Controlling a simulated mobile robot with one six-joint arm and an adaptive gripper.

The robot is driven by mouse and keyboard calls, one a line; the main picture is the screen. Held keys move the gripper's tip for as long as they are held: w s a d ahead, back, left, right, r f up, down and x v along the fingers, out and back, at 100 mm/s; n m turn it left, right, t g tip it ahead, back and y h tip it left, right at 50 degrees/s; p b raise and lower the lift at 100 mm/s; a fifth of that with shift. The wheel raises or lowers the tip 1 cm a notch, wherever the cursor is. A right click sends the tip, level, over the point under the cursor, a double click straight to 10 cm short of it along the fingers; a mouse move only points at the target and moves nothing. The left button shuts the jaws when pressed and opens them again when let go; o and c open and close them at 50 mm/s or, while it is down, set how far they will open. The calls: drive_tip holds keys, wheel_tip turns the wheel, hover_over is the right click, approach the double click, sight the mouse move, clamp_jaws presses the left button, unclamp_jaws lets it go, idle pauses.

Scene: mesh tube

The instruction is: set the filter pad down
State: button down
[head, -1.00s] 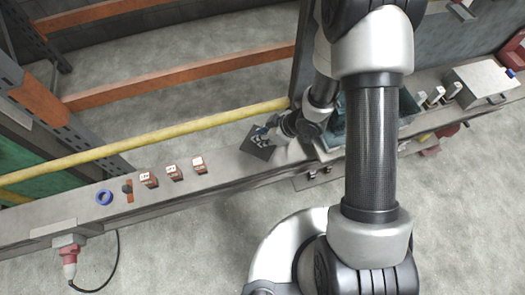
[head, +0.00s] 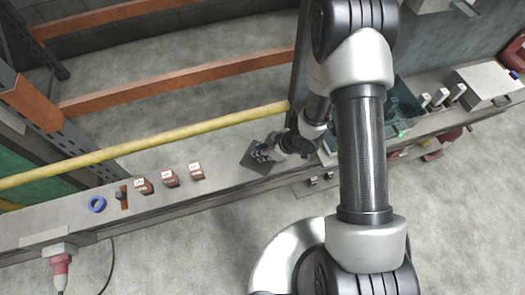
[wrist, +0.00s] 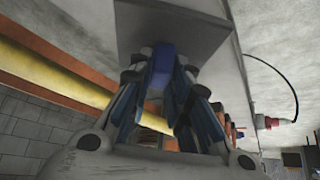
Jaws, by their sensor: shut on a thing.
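The filter pad is a thin dark grey square (head: 256,166) over the bench in the head view. In the wrist view it shows as a flat grey plate (wrist: 190,22) at the top, with a blue block-like grip (wrist: 161,68) below it. My gripper (head: 264,153) is shut on this blue part, with a finger on each side in the wrist view (wrist: 160,85). The pad is close to the bench top; I cannot tell whether it touches. Part of it is hidden by my gripper.
On the long grey bench (head: 225,181), left of the pad, are several small brown labelled blocks (head: 169,179), an orange-brown piece (head: 123,197) and a blue ring (head: 97,204). A teal bin (head: 403,92) stands right, behind my arm. A yellow rail (head: 160,147) runs behind the bench.

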drive_tip(key=c, duration=1.5)
unclamp_jaws()
drive_tip(key=s+d+r+m+t+h+p, duration=0.1)
drive_tip(key=d+r+m+h+p, duration=0.15)
drive_tip(key=d+r, duration=0.6)
drive_tip(key=d+r+m+t+h+p, duration=0.1)
drive_tip(key=d+r+m+h, duration=0.2)
drive_tip(key=r, duration=1.1)
drive_tip(key=s+d+r+m+t+h+p, duration=0.1)
drive_tip(key=d+r+m+h+p, duration=0.1)
drive_tip(key=d+r, duration=0.75)
drive_tip(key=s+a+r+m, duration=0.1)
drive_tip(key=s+a+r, duration=0.1)
drive_tip(key=s+r, duration=0.2)
drive_tip(key=s+a+r+m+g+y, duration=0.1)
drive_tip(key=s+a+r+m, duration=0.1)
drive_tip(key=s, duration=0.5)
drive_tip(key=s+a+r+m, duration=0.1)
drive_tip(key=s+a+r, duration=0.3)
drive_tip(key=s+r, duration=0.1)
drive_tip(key=shift+s+a+r+m+g+y, duration=0.1)
drive_tip(key=shift+s+r+m+g+y, duration=0.1)
drive_tip(key=shift+s, duration=0.15)
drive_tip(key=shift+s+a+r+m+g+y, duration=0.1)
drive_tip(key=shift+s+m+y, duration=0.05)
drive_tip(key=shift+s, duration=0.2)
